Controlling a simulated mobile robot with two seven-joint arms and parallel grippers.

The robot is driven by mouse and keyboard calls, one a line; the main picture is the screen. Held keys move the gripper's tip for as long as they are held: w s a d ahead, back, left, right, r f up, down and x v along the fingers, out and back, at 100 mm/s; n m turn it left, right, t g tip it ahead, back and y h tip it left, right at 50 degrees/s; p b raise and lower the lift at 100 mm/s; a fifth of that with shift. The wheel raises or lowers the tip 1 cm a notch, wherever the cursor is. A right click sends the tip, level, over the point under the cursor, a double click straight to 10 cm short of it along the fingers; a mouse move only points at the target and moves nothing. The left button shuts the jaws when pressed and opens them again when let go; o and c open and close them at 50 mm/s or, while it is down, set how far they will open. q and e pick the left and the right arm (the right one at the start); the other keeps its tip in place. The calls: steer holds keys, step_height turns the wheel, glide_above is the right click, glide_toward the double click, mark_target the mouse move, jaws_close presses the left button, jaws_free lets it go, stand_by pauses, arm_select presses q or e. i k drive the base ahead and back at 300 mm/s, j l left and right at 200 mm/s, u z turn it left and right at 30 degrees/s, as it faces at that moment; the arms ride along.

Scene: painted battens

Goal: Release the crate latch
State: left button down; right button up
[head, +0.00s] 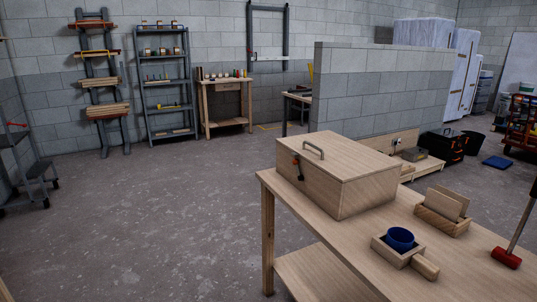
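A closed light-wood crate (352,188) stands on the wooden workbench (300,220) in the head view. Its lid (325,158) is down and has a grey bar handle (314,149) on top. A small dark latch (298,169) with an orange-red part sits on the crate's left-facing side, near the lid's seam. It is too small to tell how the latch stands. Neither of my grippers shows in this view.
On the bench, right of the crate, are a wooden box with a blue cup (400,238), a slotted wooden holder (444,209) and a red-headed mallet (506,257). A low block wall (385,90) rises behind the bench. The floor (150,220) to the left is clear.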

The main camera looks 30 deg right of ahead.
mark_target(295, 162)
steer(key=i+z, duration=0.25)
steer(key=i+j+z, duration=0.3)
steer(key=i, duration=0.2)
steer(key=i+j+z, duration=0.55)
steer(key=z, duration=0.2)
steer(key=i+j+z, duration=0.7)
steer(key=j+z, duration=0.25)
steer(key=j, duration=0.1)
